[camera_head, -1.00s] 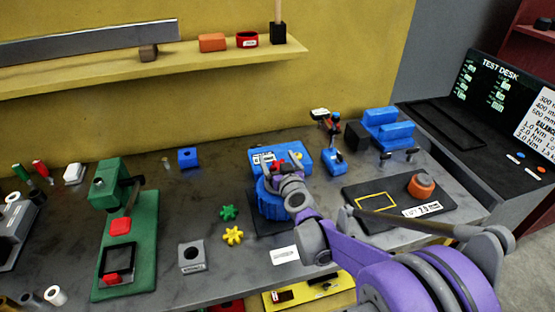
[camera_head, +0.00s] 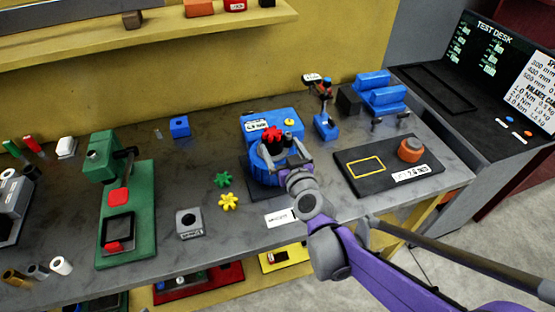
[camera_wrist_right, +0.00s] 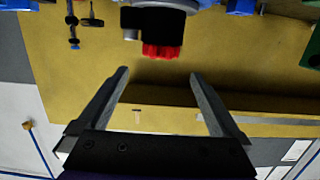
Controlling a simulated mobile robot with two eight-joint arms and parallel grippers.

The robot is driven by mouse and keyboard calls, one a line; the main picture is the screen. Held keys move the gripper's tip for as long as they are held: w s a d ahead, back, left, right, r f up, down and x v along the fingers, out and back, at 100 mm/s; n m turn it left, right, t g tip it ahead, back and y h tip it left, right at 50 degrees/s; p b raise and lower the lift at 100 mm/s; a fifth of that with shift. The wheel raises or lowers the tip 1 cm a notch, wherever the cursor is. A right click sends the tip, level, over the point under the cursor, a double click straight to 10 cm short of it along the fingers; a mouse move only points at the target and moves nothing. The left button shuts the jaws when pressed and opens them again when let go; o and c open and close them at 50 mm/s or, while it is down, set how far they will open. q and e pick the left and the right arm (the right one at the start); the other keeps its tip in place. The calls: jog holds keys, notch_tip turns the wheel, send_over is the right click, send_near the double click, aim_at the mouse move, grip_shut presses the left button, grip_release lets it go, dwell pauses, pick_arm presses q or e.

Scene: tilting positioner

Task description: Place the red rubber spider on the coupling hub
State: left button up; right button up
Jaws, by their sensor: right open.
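The red rubber spider (camera_head: 272,134) sits on the dark coupling hub (camera_head: 271,147) at the blue tilting positioner (camera_head: 262,171). In the right wrist view, the spider (camera_wrist_right: 162,51) shows against the end of the black hub (camera_wrist_right: 153,24), which is on a grey round plate. My right gripper (camera_head: 283,158) is in front of the hub in the head view. In the wrist view its two fingers (camera_wrist_right: 159,73) are spread and empty, with the spider beyond their tips, apart from them. My left gripper is not in view.
A green spider (camera_head: 223,180) and a yellow spider (camera_head: 228,201) lie left of the positioner. A green press (camera_head: 140,205) stands further left. A black mat (camera_head: 388,168) with an orange-grey button (camera_head: 411,149) lies right. Bare bench shows between them.

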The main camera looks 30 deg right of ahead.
jog(key=s+a+f+n+g+y, duration=0.2)
jog(key=a+y, duration=0.1)
jog(key=a, duration=0.2)
jog(key=s+a+f+n+g+y, duration=0.1)
jog(key=s+a+f+y, duration=0.1)
jog(key=a, duration=0.4)
jog(key=s+f+g, duration=0.3)
jog(key=s, duration=0.4)
jog(key=s+a+f+g+h, duration=0.1)
jog(key=s+f+g, duration=0.2)
jog(key=s, duration=0.4)
jog(key=shift+a+f+g, duration=0.15)
jog(key=shift+a+g, duration=0.15)
jog(key=shift+g, duration=0.3)
